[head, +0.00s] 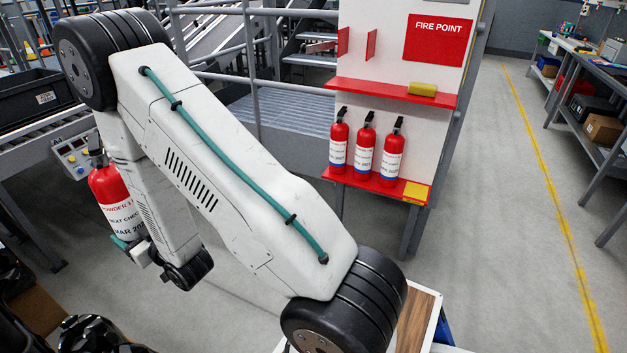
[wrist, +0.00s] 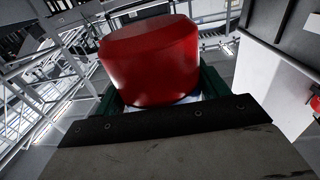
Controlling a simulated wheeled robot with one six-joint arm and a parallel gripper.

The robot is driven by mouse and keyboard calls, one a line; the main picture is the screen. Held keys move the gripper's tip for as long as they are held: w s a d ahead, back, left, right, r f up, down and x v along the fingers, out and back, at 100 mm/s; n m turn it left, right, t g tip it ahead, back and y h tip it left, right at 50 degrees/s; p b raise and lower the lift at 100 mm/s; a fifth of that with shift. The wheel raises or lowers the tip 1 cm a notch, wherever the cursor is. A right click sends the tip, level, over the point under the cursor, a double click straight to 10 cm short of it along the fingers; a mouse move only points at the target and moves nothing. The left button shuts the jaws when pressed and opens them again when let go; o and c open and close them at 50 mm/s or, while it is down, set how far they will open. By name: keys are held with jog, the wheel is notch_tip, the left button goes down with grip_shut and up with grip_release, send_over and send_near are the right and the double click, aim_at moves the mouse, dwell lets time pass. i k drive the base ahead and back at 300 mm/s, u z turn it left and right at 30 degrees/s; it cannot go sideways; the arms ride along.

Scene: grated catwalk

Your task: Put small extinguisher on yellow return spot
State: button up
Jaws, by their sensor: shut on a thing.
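A red extinguisher (head: 108,190) with a white label and black top is at the left of the head view, upright or nearly so. My gripper (head: 126,244) is shut on its lower part, clear of the fire point stand. In the wrist view the extinguisher's red body (wrist: 150,62) fills the middle, between green fingers (wrist: 212,84). The yellow return spot (head: 416,191) is a bare yellow patch at the right end of the stand's lower red shelf (head: 376,186). My arm covers part of the middle of the head view.
Several extinguishers, three in all, stand on that shelf left of the spot; the nearest (head: 390,158) is beside it. An upper red shelf (head: 385,93) with a yellow block (head: 422,88) overhangs. A conveyor (head: 40,126) with a black crate is at left. Open floor (head: 490,200) lies right.

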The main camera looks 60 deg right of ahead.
aim_at(417, 191)
jog(key=i, duration=0.4)
jog(key=z, duration=1.3)
